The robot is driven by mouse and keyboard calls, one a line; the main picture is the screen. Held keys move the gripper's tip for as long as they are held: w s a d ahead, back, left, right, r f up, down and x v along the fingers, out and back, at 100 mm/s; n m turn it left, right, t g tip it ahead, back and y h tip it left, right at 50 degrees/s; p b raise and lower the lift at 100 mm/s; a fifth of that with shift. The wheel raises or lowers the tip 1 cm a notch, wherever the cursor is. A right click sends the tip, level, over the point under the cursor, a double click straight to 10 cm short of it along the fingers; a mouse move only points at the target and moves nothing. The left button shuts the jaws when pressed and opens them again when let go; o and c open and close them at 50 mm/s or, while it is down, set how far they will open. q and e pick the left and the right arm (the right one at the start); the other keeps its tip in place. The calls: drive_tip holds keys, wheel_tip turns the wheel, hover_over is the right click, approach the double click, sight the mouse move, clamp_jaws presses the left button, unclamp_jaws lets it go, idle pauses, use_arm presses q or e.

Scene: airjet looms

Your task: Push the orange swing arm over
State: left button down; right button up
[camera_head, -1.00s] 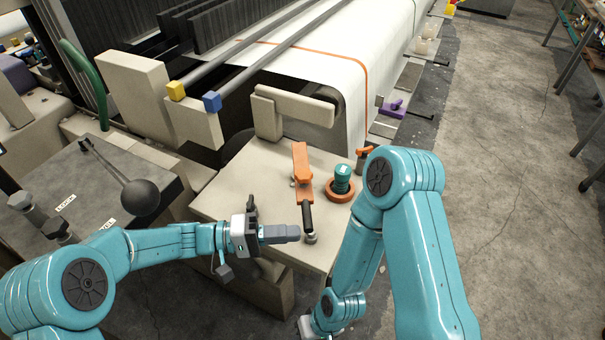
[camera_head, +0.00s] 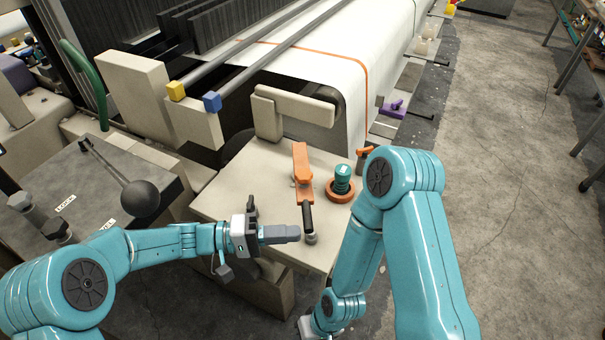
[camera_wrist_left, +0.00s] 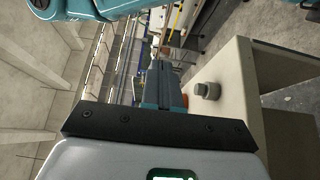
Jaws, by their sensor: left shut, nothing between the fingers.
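The orange swing arm (camera_head: 303,163) lies on the beige machine top and points toward me. Its black handle (camera_head: 307,214) ends near a grey round stud (camera_head: 311,238) at the near edge of that top. My left gripper (camera_head: 297,233) is shut and empty. Its fingertips are just left of the handle's end and the stud; I cannot tell whether they touch. In the left wrist view the shut fingers (camera_wrist_left: 163,88) are left of the grey stud (camera_wrist_left: 206,90), and a sliver of orange shows beside them.
A teal spool in an orange ring (camera_head: 341,185) stands right of the swing arm. A beige padded block (camera_head: 293,107) and the white cloth roll (camera_head: 325,60) are behind. A lever with a black ball (camera_head: 140,198) is at left. Open floor (camera_head: 515,200) is at right.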

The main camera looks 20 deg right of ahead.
use_arm(q)
drive_tip(key=shift+w, duration=0.1)
idle(0.4)
drive_tip(key=b+v, duration=0.1)
drive_tip(key=v, duration=0.3)
idle(0.4)
drive_tip(key=shift+a+b, duration=0.1)
drive_tip(key=shift+b, duration=0.25)
